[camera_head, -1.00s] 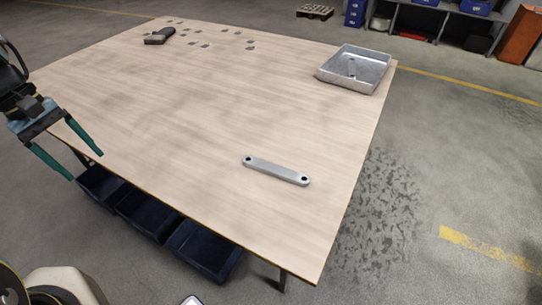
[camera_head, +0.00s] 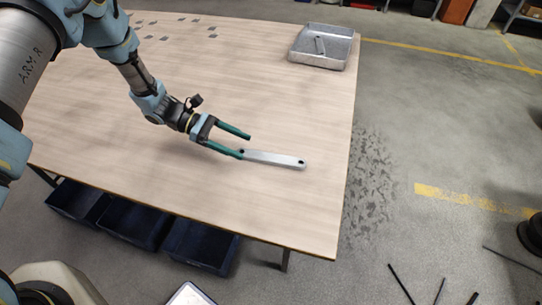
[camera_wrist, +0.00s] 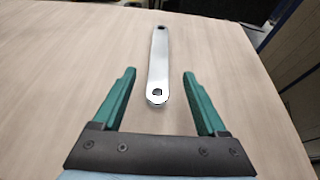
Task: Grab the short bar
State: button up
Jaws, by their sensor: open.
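The short bar (camera_head: 275,159) is a flat silvery metal bar with rounded ends and a hole at each end. It lies on the wooden table near its front right part. My gripper (camera_head: 245,146) is open, with green fingers at the bar's left end. In the wrist view my gripper (camera_wrist: 160,73) is empty, one finger on each side of the bar's line. I cannot tell the exact height of the fingers above the table.
The table (camera_head: 200,200) is clear around the bar. A grey metal tray (camera_head: 322,62) with a small piece inside stands at the far right corner. Several small dark pieces lie at the far left. Dark bins (camera_head: 200,243) sit below the front edge.

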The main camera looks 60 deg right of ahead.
aim_at(268, 156)
jog(key=shift+x, duration=0.9)
jog(key=p+x, duration=0.1)
jog(key=x, duration=0.1)
jog(key=p+x, duration=0.2)
jog(key=shift+s+d+r, duration=0.1)
jog(key=shift+s+d, duration=0.1)
jog(key=shift+s, duration=0.2)
jog(key=shift+s+d+f, duration=0.1)
jog(key=shift+s+f, duration=0.15)
jog(key=shift+s, duration=0.05)
grip_shut()
